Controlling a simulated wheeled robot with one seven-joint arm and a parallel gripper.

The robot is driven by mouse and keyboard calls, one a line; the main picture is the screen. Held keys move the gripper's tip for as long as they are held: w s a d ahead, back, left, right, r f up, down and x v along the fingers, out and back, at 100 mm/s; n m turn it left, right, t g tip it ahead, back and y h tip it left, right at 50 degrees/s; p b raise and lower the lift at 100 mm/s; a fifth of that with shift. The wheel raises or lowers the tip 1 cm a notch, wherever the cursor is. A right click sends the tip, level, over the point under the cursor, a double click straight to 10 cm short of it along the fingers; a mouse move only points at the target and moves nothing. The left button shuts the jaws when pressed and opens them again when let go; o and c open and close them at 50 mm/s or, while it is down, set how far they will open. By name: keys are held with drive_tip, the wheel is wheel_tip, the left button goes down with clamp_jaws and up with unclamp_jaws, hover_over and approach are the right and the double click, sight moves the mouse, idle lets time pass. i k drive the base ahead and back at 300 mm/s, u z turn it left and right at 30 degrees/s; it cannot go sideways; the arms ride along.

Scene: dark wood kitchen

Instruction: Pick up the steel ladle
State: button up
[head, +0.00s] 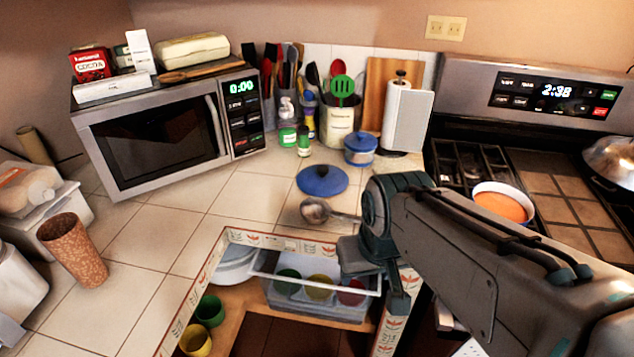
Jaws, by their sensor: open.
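The steel ladle (315,210) lies on the white tiled counter near its front edge. Its round bowl is at the left, and its handle runs right until my arm hides it. My gripper (376,272) is just right of the bowl, at the handle's hidden end, and points down over the counter edge. It is open, with no object visible in it. I cannot tell whether a finger touches the handle.
A blue lid (322,180) lies behind the ladle, with a blue pot (360,149) farther back. A microwave (165,128) stands at left and a stove (545,165) at right. Below the counter edge, a clear bin (320,300) holds several cups. Bare tiles lie left of the ladle.

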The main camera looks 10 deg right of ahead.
sight(314, 210)
drive_tip(key=i, duration=0.5)
drive_tip(key=k, duration=0.5)
drive_tip(key=z, duration=1.7)
drive_tip(key=k, duration=0.7)
drive_tip(key=u, duration=1.05)
drive_tip(key=i, duration=0.5)
drive_tip(key=z, duration=0.05)
